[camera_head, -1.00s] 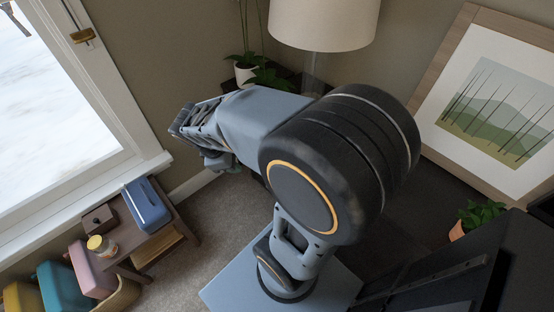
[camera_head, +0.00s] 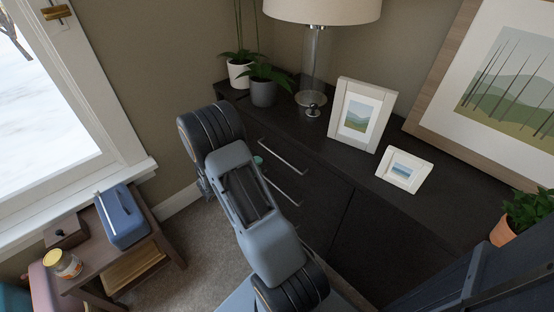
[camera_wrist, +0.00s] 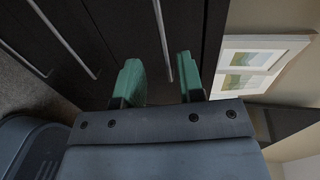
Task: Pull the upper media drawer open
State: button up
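The dark media cabinet (camera_head: 330,165) stands along the wall with its drawer fronts facing my arm. The upper drawer's long silver bar handle (camera_head: 282,156) shows in the head view, with a lower bar handle (camera_head: 281,192) beneath it. The drawers look shut. In the wrist view, my gripper (camera_wrist: 160,78) has its two green fingers apart. The bar nearest the cabinet top (camera_wrist: 161,38) appears between them, ending near the fingertips; I cannot tell whether the fingers reach around it. In the head view my arm hides most of the gripper; only a green tip shows left of the upper handle.
On the cabinet top stand potted plants (camera_head: 263,90), a lamp (camera_head: 316,65) and two small framed pictures (camera_head: 359,115) (camera_head: 404,170). A small side table (camera_head: 95,262) with a blue box (camera_head: 122,215) is at left below the window. Carpet (camera_head: 182,245) lies between.

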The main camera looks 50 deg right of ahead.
aim_at(277, 155)
jog(key=b+x, duration=0.2)
jog(key=x, duration=0.8)
jog(key=shift+d+f, duration=0.1)
jog(key=shift+d, duration=0.25)
grip_shut()
